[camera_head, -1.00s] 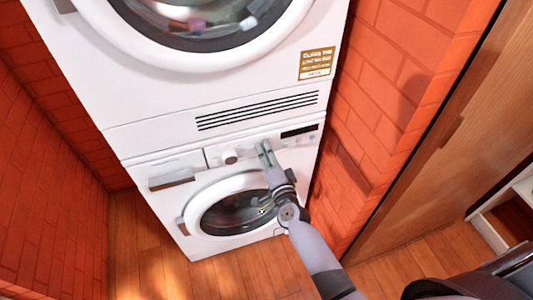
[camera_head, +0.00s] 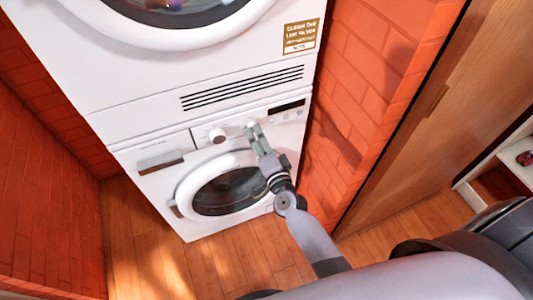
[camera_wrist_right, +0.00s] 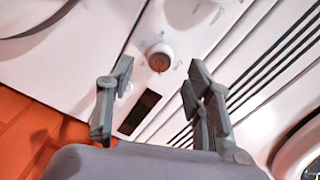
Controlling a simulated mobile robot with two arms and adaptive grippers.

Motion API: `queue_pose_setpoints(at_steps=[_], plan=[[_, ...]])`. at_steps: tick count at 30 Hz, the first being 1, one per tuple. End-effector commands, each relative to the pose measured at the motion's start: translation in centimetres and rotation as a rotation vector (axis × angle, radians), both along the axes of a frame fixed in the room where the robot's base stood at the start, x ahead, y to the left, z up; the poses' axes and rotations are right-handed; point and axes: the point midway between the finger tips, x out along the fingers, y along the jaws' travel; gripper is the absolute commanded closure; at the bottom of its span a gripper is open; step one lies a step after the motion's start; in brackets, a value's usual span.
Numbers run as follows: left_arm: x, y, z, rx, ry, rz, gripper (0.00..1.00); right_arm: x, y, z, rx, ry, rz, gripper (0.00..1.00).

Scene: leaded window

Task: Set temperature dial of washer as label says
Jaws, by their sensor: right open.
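The white washer (camera_head: 148,206) is the lower of two stacked machines. A round white dial (camera_head: 217,135) sits on its control panel, left of my right gripper (camera_head: 254,130). The gripper is open with its fingertips at the panel, partly hiding the area there. In the right wrist view, a white dial (camera_wrist_right: 158,57) with small marks around it is just beyond the open fingers (camera_wrist_right: 158,82), not clasped; the marks are unreadable. A gold and white label (camera_head: 301,36) is on the upper machine; its text is too small to read surely. My left gripper is not in view.
A dark display (camera_head: 287,107) is right of the dials, also in the right wrist view (camera_wrist_right: 139,112). The washer's round door (camera_head: 230,191) is below. A brick wall (camera_head: 350,85) stands close on the right, beside a wooden door (camera_head: 425,105). Wooden floor in front is clear.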

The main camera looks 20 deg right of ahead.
Motion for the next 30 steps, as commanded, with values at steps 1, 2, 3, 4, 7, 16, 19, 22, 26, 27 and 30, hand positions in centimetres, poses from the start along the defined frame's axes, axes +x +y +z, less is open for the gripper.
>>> queue_pose_setpoints(at_steps=[1, 2, 3, 4, 7, 16, 19, 22, 26, 27, 30], plan=[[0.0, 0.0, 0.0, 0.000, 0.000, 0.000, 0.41, -1.4, 0.0, -0.1, -0.001, 0.003, 0.001, 0.53], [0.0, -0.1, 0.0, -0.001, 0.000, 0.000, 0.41, -2.1, 0.0, -0.1, -0.002, 0.003, 0.001, 0.53], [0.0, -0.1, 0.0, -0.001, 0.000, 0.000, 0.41, -2.9, 0.0, 0.0, -0.002, 0.003, 0.001, 0.53], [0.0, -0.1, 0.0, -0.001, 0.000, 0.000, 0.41, -3.5, -0.1, 0.0, -0.004, 0.002, 0.000, 0.53], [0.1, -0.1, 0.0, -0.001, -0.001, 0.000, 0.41, -5.4, -0.1, 0.2, -0.002, 0.003, 0.001, 0.53], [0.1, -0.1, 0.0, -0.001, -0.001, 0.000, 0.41, -8.2, -0.1, 0.4, -0.003, 0.000, 0.001, 0.53], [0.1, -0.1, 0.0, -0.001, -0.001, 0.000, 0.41, -8.3, -0.1, 0.4, -0.002, -0.001, 0.000, 0.53], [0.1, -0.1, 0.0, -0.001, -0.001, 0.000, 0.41, -8.3, -0.1, 0.4, -0.002, -0.001, 0.000, 0.53], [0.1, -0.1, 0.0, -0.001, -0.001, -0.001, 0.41, -8.3, -0.1, 0.4, -0.002, 0.000, 0.000, 0.53], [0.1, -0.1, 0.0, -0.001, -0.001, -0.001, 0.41, -8.3, -0.1, 0.4, -0.002, 0.000, 0.000, 0.53], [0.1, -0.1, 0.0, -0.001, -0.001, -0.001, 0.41, -8.2, -0.1, 0.4, -0.002, 0.000, 0.000, 0.53]])
